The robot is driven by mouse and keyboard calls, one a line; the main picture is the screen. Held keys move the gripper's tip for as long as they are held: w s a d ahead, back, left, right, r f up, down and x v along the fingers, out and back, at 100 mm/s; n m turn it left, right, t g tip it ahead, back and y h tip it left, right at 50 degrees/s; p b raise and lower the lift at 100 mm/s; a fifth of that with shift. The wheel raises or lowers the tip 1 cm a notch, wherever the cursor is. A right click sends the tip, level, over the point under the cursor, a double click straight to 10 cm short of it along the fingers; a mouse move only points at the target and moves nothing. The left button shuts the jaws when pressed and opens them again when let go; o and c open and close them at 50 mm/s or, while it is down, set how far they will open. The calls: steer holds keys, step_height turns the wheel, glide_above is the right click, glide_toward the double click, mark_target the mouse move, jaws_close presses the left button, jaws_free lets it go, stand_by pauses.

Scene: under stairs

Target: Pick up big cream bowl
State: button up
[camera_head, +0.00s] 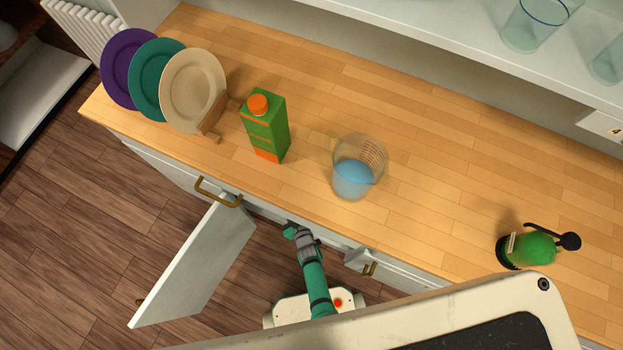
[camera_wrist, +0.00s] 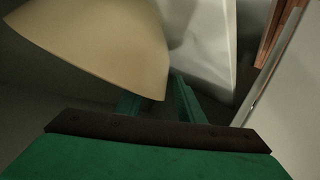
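The big cream bowl (camera_wrist: 105,42) fills the upper left of the wrist view, inside a dim cabinet, with its wall tilted in the picture. It is hidden from the head view by the counter. My gripper (camera_wrist: 160,98) shows two green fingers spread apart, with the lower corner of the bowl at the gap between them. I cannot tell whether a finger touches the bowl. In the head view my gripper (camera_head: 291,230) is at the cabinet front, below the counter edge, partly hidden.
A white cabinet door (camera_head: 197,265) stands open left of my arm. The wooden counter (camera_head: 440,190) above holds a green carton (camera_head: 266,128), a measuring jug (camera_head: 355,172), racked plates (camera_head: 192,90) and a green-bodied item (camera_head: 530,248).

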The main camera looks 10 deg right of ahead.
steer(key=shift+w, duration=0.15)
jaws_close()
steer(key=shift+r, duration=0.5)
step_height(320, 180, up, 2)
steer(key=shift+r, duration=0.15)
steer(key=s+d+r, duration=0.3)
steer(key=s+r, duration=0.6)
steer(key=s, duration=0.4)
steer(key=shift+s+r, duration=0.3)
steer(key=shift+r, duration=0.1)
